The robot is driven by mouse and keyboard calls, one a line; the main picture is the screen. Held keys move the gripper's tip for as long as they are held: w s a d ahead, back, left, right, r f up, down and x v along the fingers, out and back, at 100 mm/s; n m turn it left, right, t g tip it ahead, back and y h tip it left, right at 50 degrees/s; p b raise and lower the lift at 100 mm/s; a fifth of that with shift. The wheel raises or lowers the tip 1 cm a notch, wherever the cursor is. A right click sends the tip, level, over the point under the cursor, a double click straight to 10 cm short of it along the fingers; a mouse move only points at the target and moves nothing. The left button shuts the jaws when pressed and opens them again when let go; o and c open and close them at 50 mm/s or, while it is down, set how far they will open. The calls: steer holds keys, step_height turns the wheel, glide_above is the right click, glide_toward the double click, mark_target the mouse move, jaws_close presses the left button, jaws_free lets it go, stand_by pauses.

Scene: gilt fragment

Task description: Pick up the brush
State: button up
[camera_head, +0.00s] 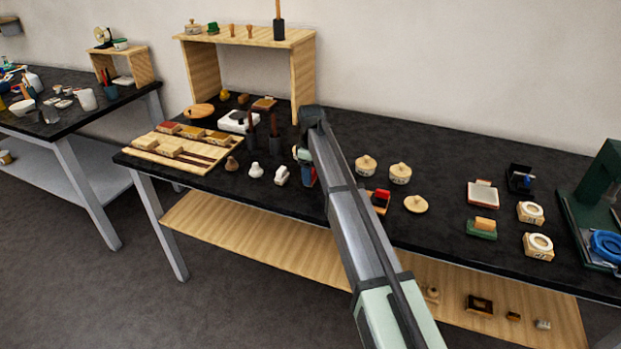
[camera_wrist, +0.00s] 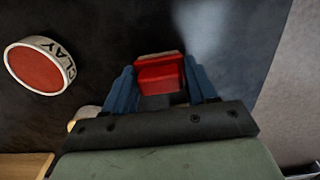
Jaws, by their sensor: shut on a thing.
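My gripper (camera_wrist: 162,85) has its blue fingers closed on the sides of a red, block-like thing (camera_wrist: 160,72) with a tan edge. This may be the brush, but its full shape is hidden. In the head view my gripper (camera_head: 308,174) is low over the front part of the black table, left of the middle, with a bit of red showing at its fingers. I cannot tell whether the held thing touches the table.
A round white container marked CLAY (camera_wrist: 38,68) with a red inside is left of my fingers in the wrist view. Lidded pots (camera_head: 366,165) and a red block on wood (camera_head: 380,197) are to the right.

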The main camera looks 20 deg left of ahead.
step_height(320, 180, up, 10)
stand_by(0.7)
steer(key=o, duration=0.4)
steer(key=c, duration=0.3)
